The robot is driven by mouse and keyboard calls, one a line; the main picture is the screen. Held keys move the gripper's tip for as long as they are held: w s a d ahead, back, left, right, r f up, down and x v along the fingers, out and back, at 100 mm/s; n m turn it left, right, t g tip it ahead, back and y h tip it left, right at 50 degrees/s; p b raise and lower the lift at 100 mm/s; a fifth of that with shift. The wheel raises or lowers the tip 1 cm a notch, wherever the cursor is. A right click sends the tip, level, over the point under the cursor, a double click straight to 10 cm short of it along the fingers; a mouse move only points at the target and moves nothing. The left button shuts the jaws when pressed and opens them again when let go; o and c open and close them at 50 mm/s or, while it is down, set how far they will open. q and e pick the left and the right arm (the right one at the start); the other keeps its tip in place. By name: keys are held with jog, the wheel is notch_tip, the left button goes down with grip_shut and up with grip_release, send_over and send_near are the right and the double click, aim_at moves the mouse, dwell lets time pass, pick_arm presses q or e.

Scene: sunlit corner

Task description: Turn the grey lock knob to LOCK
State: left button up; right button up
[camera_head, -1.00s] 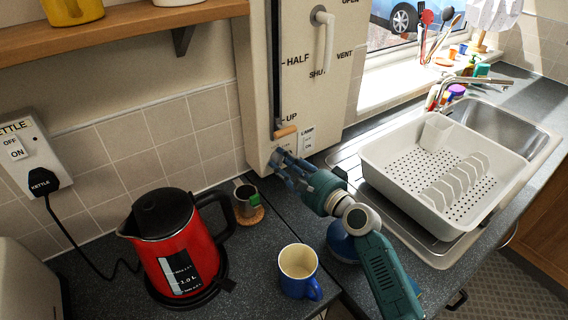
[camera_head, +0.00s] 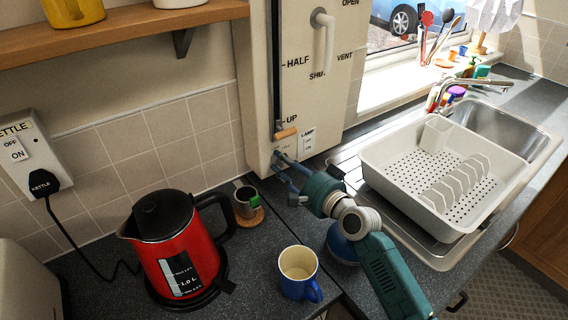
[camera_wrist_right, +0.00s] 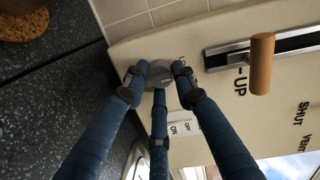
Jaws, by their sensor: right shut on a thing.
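The grey lock knob (camera_wrist_right: 160,72) is a round grey part low on the cream panel (camera_head: 332,112). It shows between the fingertips in the right wrist view, and my gripper mostly hides it in the head view. My right gripper (camera_head: 279,161) reaches the panel's lower edge with its blue fingers closed around the knob. It also shows in the right wrist view (camera_wrist_right: 159,76), with fingers on either side of the knob. The LOCK lettering is mostly hidden, so I cannot tell where the knob points. My left gripper is not in view.
A wooden-handled slider (camera_head: 285,133) sits just above the knob, with a lamp switch (camera_head: 307,139) beside it. A blue mug (camera_head: 299,272), a red kettle (camera_head: 177,245) and a small cup (camera_head: 247,201) stand on the counter. A white dish rack (camera_head: 385,170) is at the right.

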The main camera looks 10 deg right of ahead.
jog(key=shift+s+f, duration=0.1)
jog(key=shift+f, duration=0.05)
jog(key=o, duration=1.2)
jog(key=shift+c, duration=0.2)
jog(key=v, duration=1.2)
